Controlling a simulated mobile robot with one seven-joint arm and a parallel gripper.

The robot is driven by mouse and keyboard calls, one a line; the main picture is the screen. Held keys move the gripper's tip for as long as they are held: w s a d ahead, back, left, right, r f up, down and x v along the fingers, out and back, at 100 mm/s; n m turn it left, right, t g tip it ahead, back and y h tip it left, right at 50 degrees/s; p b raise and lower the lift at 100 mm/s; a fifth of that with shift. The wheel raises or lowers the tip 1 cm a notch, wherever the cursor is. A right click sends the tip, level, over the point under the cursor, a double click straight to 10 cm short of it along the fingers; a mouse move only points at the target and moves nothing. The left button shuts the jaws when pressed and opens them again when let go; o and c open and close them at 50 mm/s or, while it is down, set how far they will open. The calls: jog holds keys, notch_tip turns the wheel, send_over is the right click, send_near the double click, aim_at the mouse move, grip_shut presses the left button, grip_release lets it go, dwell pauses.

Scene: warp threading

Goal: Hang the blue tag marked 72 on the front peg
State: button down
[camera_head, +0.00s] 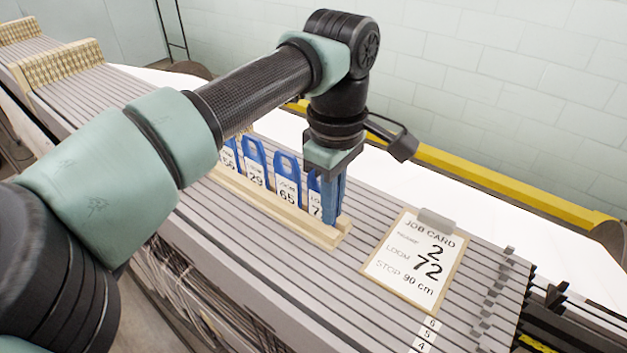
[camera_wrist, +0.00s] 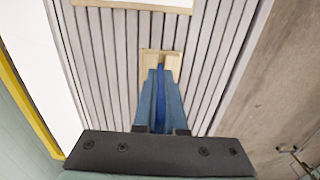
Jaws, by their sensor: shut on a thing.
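The blue tag (camera_head: 314,203) at the near right end of a wooden rack (camera_head: 270,212) shows a first digit 7; the rest of its number is hidden by my finger. My gripper (camera_head: 331,215) points down over that end, its fingers closed on this tag. In the wrist view my gripper (camera_wrist: 161,75) has a strip of the blue tag (camera_wrist: 160,95) between its fingers, above the rack's end (camera_wrist: 174,60). The tag still stands at the rack; I cannot tell whether it is lifted. I cannot make out which part is the front peg.
Several other blue tags, among them 65 (camera_head: 287,180) and 29 (camera_head: 256,165), stand in the rack. Small dark pieces (camera_head: 490,287) line the slats' right end. A yellow beam (camera_head: 500,180) runs behind.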

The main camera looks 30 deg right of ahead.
jog(key=shift+s, duration=0.1)
jog(key=shift+f, duration=0.2)
jog(key=c, duration=1)
grip_release()
jog(key=shift+r, duration=0.1)
